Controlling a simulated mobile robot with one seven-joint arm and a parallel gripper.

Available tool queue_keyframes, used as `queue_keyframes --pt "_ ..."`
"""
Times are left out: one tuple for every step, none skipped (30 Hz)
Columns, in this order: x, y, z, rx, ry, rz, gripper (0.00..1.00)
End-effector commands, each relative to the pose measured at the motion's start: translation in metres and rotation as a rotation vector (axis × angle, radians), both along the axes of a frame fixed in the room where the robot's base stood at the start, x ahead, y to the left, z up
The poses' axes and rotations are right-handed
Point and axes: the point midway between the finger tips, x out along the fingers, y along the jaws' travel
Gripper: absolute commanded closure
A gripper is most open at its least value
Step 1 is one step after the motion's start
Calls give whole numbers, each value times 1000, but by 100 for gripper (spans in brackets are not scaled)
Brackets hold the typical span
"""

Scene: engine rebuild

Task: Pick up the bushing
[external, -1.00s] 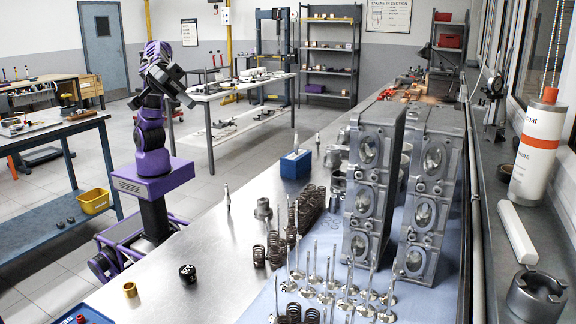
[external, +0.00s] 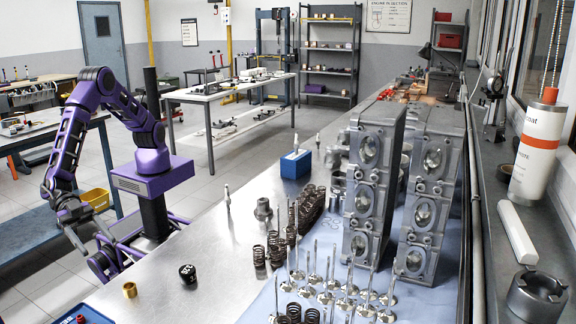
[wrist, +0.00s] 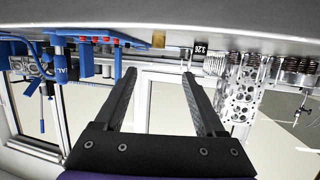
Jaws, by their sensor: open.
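The bushing (external: 130,290), a small brass-coloured ring, stands on the near left part of the steel bench (external: 215,265) in the external view. In the wrist view the bushing (wrist: 159,40) is a small brass block shape near the top, between the lines of the two fingers. My gripper (external: 97,243) hangs low beside the bench's left edge, to the left of the bushing and apart from it. In the wrist view my gripper (wrist: 155,75) is open, with nothing between its fingers.
A blue tray (external: 82,317) lies at the bench's near corner. Springs (external: 275,250), valves (external: 325,285) and tall cylinder heads (external: 370,185) stand farther right. Bare steel surrounds the bushing.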

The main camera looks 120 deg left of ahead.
Motion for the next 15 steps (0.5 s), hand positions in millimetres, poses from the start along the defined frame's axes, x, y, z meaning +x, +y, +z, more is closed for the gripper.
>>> queue_keyframes --pt "11 0 -5 0 0 5 28" --pt "17 -1 -7 0 0 5 28" --pt "25 -4 -10 -1 0 4 28" --pt "31 -5 -12 -2 0 4 28" --pt "38 -6 -14 -1 0 3 28" --pt "46 -8 -16 -3 1 4 28" --pt "53 -9 -18 -2 0 4 28" --pt "59 -11 -20 -2 0 4 28" --pt "66 -13 -23 -2 1 3 28" --pt "72 -14 -24 -3 2 3 28" --pt "78 -14 -26 -2 1 3 28" --pt "84 -16 -28 -3 1 2 28" --pt "88 -17 -29 -4 2 1 28" --pt "92 -18 -30 -4 2 1 28" --pt "96 -19 -31 -4 2 1 28"
